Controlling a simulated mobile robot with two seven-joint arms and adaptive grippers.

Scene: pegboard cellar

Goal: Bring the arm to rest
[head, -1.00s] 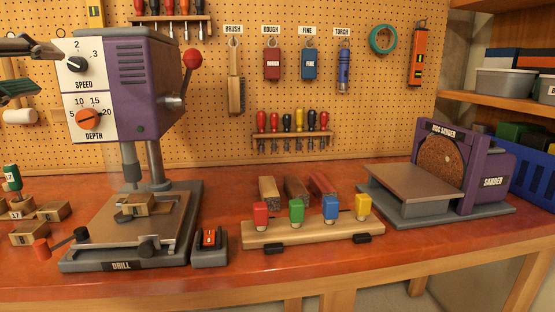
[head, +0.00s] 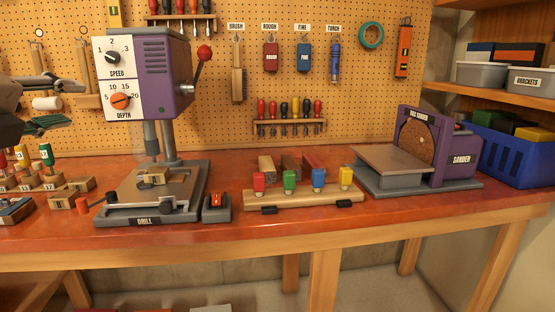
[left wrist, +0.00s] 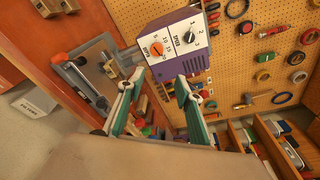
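My left gripper (head: 68,102) is in the air at the left edge of the head view, left of the drill press (head: 150,85). Its two fingers are apart with nothing between them. In the left wrist view my left gripper (left wrist: 158,88) also shows spread, empty fingers, with the drill press (left wrist: 175,42) beyond them. A small wooden block (head: 154,178) sits on the drill's table under the chuck. My right gripper is in neither view.
Bits in wooden blocks (head: 52,182) stand below my left gripper. Tools hang on the pegboard (head: 190,120) behind.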

